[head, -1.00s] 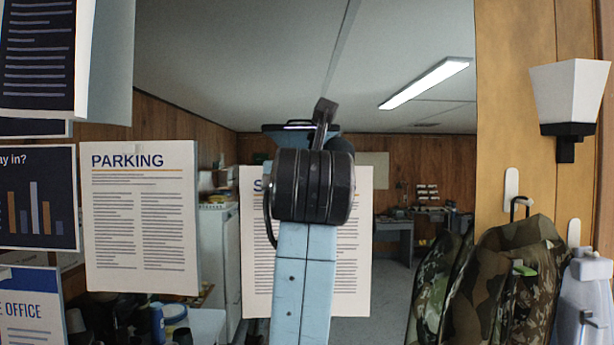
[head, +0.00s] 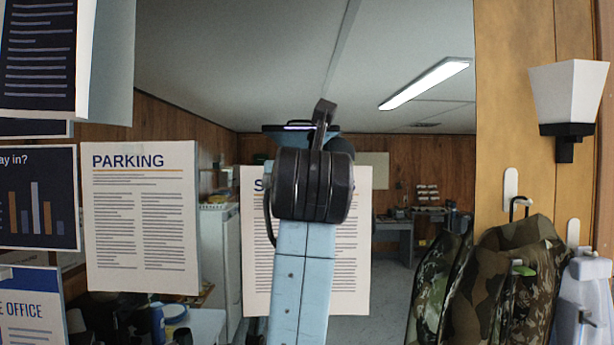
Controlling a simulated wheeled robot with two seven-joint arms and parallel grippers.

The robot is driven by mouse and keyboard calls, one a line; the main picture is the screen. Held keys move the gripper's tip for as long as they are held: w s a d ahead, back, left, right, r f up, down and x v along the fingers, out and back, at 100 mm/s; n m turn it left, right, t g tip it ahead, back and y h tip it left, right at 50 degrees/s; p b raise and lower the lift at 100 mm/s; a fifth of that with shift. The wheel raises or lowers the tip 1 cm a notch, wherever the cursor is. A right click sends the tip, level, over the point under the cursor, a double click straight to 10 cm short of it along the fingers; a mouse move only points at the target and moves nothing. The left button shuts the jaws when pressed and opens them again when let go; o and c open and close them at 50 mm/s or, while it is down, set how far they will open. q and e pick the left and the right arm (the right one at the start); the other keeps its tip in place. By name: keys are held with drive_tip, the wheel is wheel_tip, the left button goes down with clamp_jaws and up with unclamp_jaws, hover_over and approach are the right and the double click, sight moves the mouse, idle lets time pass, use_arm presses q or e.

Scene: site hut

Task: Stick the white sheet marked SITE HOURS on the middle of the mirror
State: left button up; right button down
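The mirror (head: 235,60) fills the middle of the head view and reflects the hut's room. A white sheet (head: 349,250) is upright near the middle of the mirror. Its heading starts with a blue S; the rest of the heading and the middle of the sheet are hidden behind my arm. Whether the sheet touches the glass cannot be told. My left arm, light blue, rises from the bottom centre to a black wrist (head: 315,186) in front of the sheet. The gripper's fingers are hidden behind the wrist. My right gripper is not in view.
A white PARKING sheet (head: 142,218) hangs at the left, beside a dark bar-chart sheet (head: 37,198) and an OFFICE sheet (head: 30,310).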

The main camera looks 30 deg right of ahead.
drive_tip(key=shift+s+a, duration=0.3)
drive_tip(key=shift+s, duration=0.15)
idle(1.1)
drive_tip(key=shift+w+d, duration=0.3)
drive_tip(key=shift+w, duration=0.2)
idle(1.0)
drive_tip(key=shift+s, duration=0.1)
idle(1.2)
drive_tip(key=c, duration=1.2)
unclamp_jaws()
